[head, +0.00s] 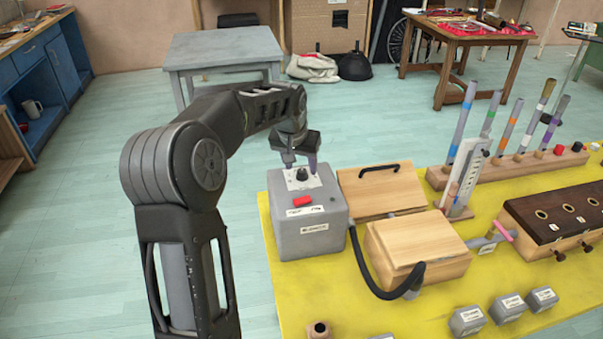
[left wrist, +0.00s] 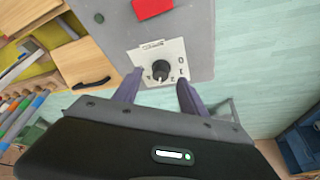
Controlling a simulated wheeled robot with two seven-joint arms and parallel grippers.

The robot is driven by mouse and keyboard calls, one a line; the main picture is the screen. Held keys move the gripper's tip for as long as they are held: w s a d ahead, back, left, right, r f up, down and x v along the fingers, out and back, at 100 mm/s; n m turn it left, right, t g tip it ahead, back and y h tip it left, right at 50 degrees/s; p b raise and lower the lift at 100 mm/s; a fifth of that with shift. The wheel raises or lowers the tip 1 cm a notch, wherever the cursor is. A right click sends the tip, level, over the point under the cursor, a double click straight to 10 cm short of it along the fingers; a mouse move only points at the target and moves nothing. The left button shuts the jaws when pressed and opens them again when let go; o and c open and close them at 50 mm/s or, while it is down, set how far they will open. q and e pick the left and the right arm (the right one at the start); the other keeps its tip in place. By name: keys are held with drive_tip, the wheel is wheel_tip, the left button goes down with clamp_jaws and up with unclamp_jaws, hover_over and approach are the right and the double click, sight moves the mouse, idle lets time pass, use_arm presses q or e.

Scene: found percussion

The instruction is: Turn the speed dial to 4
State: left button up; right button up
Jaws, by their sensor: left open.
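The speed dial (left wrist: 160,71) is a black knob on a white plate (left wrist: 158,60) with printed marks, on top of a grey box (head: 310,232). In the head view the dial (head: 302,174) shows just below my left gripper (head: 299,163). My left gripper is open, and in the left wrist view its two purple-grey fingers (left wrist: 158,90) stand apart, one at each side of the knob's near edge. I cannot tell whether they touch the plate. The knob's white pointer line faces the gripper side. The printed numbers are too small to read surely. My right gripper is not in view.
A red button (head: 302,200) is on the same box, in front of the dial. Wooden boxes (head: 418,245) and a black hose (head: 365,268) stand close on the right, on a yellow mat (head: 290,305).

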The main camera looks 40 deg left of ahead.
use_arm(q)
drive_tip(key=shift+b+x, duration=0.3)
drive_tip(key=shift+x, duration=0.9)
clamp_jaws()
